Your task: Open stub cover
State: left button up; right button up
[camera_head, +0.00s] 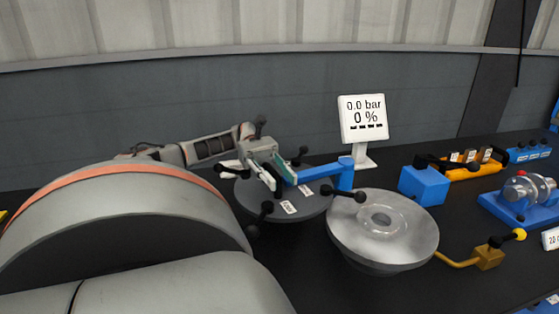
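The stub cover (313,207) is a dark grey disc with black knobs around its rim and pale labels on top. It sits left of the pale metal flange (405,243), overlapping it little or not at all in the camera_head view. The flange's round central opening (382,220) is uncovered. A blue hinge arm (322,172) runs from the cover to a blue post beside the flange. My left gripper (275,183) is over the cover, its fingers pointing down by the arm's left end. The fingers look apart, but whether they clasp a part there is unclear. My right gripper is not in view.
A white display (362,120) reading 0.0 bar and 0 % stands behind the flange. A blue block (424,185), a yellow-orange manifold (470,163) and a blue-based clear fitting (527,192) are at right. A brass valve (487,257) lies right of the flange. My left arm fills the lower left.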

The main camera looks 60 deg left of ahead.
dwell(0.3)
pick_arm(q)
notch_tip(320, 180, up, 10)
dwell(0.5)
